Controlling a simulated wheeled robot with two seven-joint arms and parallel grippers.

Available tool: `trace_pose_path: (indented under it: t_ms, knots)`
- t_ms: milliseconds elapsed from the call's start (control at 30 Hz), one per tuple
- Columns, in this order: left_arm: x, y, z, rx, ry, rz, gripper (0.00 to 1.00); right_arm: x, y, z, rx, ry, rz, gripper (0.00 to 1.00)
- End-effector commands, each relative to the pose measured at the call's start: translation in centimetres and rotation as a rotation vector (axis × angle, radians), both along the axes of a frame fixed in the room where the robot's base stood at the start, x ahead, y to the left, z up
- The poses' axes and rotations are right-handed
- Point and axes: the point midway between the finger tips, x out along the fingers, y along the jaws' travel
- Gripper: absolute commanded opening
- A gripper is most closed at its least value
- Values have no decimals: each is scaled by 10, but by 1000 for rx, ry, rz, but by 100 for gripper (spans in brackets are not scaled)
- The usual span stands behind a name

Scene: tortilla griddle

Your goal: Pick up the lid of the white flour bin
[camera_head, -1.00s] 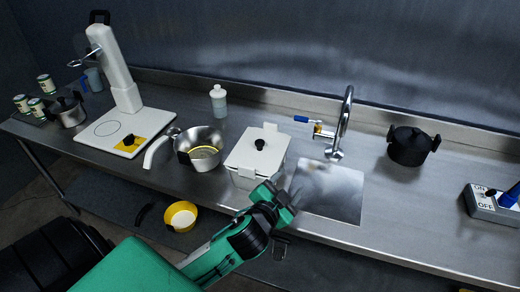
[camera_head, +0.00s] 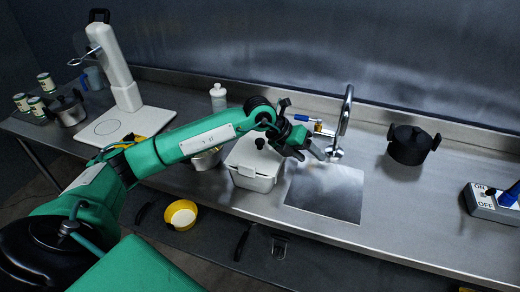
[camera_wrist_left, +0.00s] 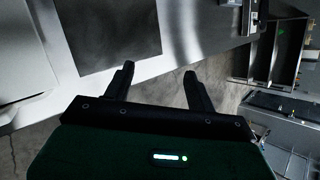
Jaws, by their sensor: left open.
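The white flour bin (camera_head: 252,180) stands on the counter, left of the grey square panel. Its white lid (camera_head: 243,152) lies on top, with a round black knob (camera_head: 259,143); my forearm and wrist hide the back part. My left gripper (camera_head: 312,154) is open and empty, just right of the bin, in front of the tap and apart from the lid. In the left wrist view the open fingers (camera_wrist_left: 160,80) have nothing between them, and a white surface, likely the bin, shows at the left edge. My right gripper is not in view.
The tap (camera_head: 345,120) stands behind my left gripper. A black pot (camera_head: 410,146) and an ON/OFF switch box (camera_head: 490,204) are to the right. A white bottle (camera_head: 218,98) stands behind my forearm.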

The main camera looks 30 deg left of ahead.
Motion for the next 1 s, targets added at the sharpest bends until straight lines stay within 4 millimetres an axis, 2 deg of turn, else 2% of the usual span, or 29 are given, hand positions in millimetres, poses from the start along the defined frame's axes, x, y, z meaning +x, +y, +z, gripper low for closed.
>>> trace_pose_path:
  t_ms: [33, 133, 233, 333, 467, 800, 1000]
  knots:
    - [11, 36, 3, 128, 12, 48, 57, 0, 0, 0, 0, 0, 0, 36]
    - [20, 99, 10, 337, 55, 151, 57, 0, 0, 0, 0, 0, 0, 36]
    - [23, 147, 20, 481, 90, 246, 57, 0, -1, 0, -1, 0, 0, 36]
    - [22, 176, 29, 567, 114, 309, 57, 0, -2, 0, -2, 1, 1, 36]
    - [24, 191, 28, 607, 130, 343, 57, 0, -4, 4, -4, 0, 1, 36]
    - [47, 196, -29, 606, 132, 343, 57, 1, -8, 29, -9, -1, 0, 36]
    - [53, 197, -46, 607, 129, 340, 57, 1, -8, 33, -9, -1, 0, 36]
